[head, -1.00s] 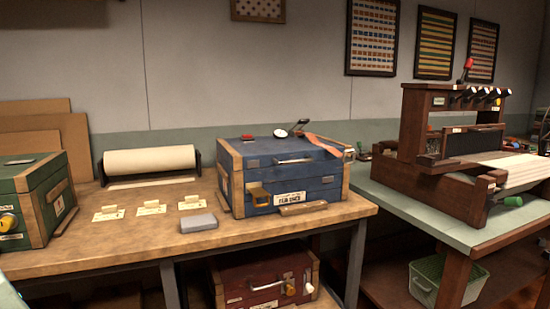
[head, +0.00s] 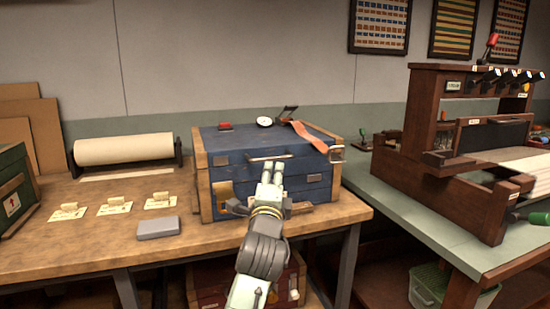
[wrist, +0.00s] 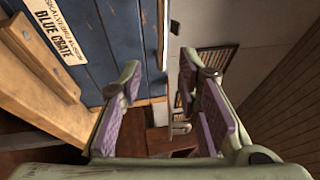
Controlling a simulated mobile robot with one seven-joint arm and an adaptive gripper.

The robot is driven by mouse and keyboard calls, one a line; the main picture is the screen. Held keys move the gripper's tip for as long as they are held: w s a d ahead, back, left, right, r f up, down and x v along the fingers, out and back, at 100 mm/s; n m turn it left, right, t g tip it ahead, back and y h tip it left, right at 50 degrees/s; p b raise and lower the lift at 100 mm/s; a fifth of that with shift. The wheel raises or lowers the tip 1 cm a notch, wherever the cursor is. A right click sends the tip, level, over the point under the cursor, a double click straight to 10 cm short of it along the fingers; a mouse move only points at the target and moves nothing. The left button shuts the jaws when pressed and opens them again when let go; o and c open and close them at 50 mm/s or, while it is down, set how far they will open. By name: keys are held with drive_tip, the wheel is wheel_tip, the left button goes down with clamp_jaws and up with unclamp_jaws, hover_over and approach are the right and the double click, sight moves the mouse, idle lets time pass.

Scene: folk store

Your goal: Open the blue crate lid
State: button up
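The blue crate (head: 230,165) stands on the wooden bench with its lid (head: 240,138) down. A metal bar handle (head: 255,158) runs along the upper front. My gripper (head: 271,170) is in front of the crate, its fingertips just below the handle in the head view. In the wrist view my gripper (wrist: 158,75) is open and empty, with purple pads apart. There the blue front (wrist: 115,35), its label (wrist: 48,28) and the bar handle (wrist: 162,35) show; the handle lies beyond the gap between the fingers. I cannot tell whether they touch it. My arm hides part of the crate's lower front.
On the lid lie a red block (head: 225,127), a round dial (head: 264,122) and an orange strap (head: 309,137). A grey box (head: 158,228) and paper tags (head: 115,208) are on the bench (head: 95,240). A dark red crate (head: 205,290) is below. A wooden loom (head: 425,140) stands right.

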sight(275, 159)
drive_tip(key=w, duration=0.3)
drive_tip(key=w+r+p, duration=0.1)
drive_tip(key=w, duration=0.2)
drive_tip(key=w+r+p, duration=0.1)
drive_tip(key=w, duration=0.2)
drive_tip(key=shift+w+d, duration=0.2)
drive_tip(key=shift+d, duration=0.1)
drive_tip(key=shift+c, duration=0.6)
clamp_jaws()
